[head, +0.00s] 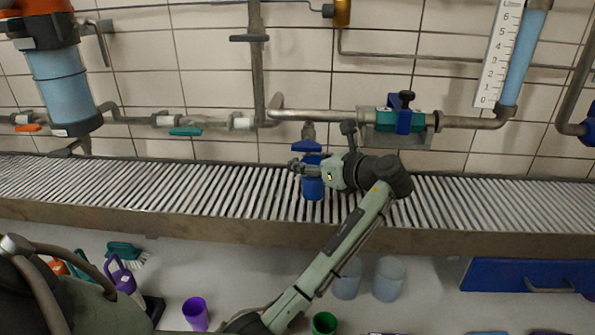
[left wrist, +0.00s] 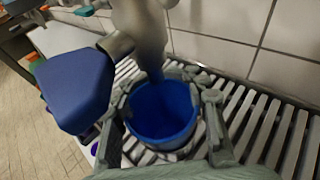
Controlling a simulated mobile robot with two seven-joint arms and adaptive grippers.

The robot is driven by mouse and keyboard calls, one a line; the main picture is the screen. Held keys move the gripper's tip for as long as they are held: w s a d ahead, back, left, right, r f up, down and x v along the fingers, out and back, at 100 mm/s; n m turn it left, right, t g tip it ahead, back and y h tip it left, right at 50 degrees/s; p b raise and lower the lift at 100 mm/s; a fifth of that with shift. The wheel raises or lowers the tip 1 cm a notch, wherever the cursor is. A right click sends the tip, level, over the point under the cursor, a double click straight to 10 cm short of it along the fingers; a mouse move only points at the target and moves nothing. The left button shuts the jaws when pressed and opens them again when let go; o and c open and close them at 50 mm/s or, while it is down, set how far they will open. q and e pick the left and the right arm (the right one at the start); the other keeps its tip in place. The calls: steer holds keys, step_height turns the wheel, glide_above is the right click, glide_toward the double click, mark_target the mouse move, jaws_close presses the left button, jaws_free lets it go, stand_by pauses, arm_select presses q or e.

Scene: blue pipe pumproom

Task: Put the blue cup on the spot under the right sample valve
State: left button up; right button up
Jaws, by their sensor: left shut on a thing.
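The blue cup (head: 313,188) is upright at the slatted grating, just under the right sample valve (head: 307,133) with its blue handle (head: 306,146). My left gripper (head: 311,170) is shut on the cup, its fingers around the sides near the rim. In the left wrist view the blue cup (left wrist: 160,112) sits between the fingers, with its open mouth up. The metal spout (left wrist: 145,40) is above the cup's far part, and the blue handle (left wrist: 75,85) is to the left. I cannot tell whether the cup's base touches the slats. The spot under it is hidden.
The grating (head: 490,205) is clear on both sides. Pipes and a blue-handled valve (head: 404,119) run along the wall behind. Below, a purple cup (head: 196,313), a green cup (head: 324,323), two translucent cups (head: 389,279) and a purple jug (head: 120,277) stand on a lower surface.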

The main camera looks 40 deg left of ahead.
arm_select(q)
steer(key=shift+w+a, duration=0.15)
steer(key=shift+a, duration=0.4)
steer(key=shift+w+a, duration=0.15)
steer(key=shift+a, duration=0.4)
step_height(320, 180, down, 4)
steer(key=shift+a+r, duration=0.1)
steer(key=shift+r, duration=0.1)
steer(key=o, duration=1.2)
steer(key=v, duration=1.2)
steer(key=shift+w, duration=0.1)
